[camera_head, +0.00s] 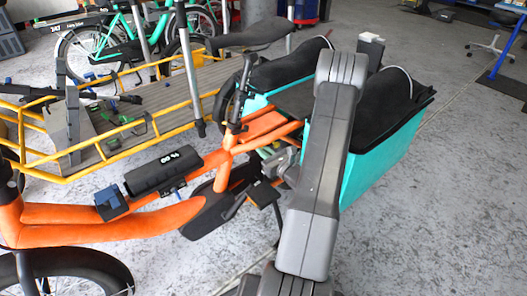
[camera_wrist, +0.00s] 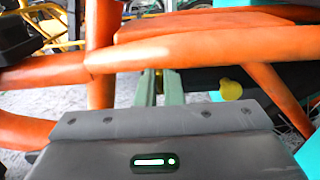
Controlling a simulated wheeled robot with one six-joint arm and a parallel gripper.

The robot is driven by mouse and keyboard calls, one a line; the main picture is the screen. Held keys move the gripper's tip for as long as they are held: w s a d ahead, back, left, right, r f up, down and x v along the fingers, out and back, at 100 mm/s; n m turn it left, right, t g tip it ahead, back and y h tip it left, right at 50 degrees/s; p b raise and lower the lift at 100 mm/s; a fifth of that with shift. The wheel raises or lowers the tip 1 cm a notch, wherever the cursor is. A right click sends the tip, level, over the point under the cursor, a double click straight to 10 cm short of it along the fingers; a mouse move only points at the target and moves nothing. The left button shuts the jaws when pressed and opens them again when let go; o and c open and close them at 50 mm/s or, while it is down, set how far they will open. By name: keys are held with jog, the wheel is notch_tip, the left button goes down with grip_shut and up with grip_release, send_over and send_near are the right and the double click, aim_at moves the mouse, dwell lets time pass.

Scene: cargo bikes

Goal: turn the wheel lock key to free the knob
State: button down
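A small round yellow knob (camera_wrist: 230,89) shows below the orange frame tube in the wrist view, right of my fingers and apart from them. I cannot make out a key; I cannot tell whether it is hidden or too small. My gripper (camera_wrist: 160,88) reaches under the orange tube, its two narrow fingers a little apart with a slim gap. I see nothing held in it. In the head view my gripper (camera_head: 281,162) is beside the orange bike (camera_head: 215,160), near the rear of its frame, partly behind my arm.
A teal cargo box (camera_head: 368,165) with a black cover stands behind my arm. A yellow-railed wooden cargo bed (camera_head: 150,115) is at the left. Orange tubes (camera_wrist: 200,50) pass close above my fingers. The grey floor (camera_head: 440,210) at the right is clear.

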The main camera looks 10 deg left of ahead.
jog(key=shift+m, duration=0.3)
jog(key=shift+d+f+m+p, duration=0.1)
jog(key=shift+m+p, duration=1.85)
jog(key=shift+m, duration=2.35)
jog(key=shift+f+m+p, duration=0.1)
jog(key=shift+m+p, duration=1.8)
jog(key=shift+m, duration=2.4)
jog(key=c, duration=1.6)
grip_release()
jog(key=shift+o, duration=0.2)
jog(key=p+v, duration=0.1)
jog(key=v, duration=1.2)
jog(key=shift+s+d+p, duration=0.2)
jog(key=shift+d+p, duration=0.1)
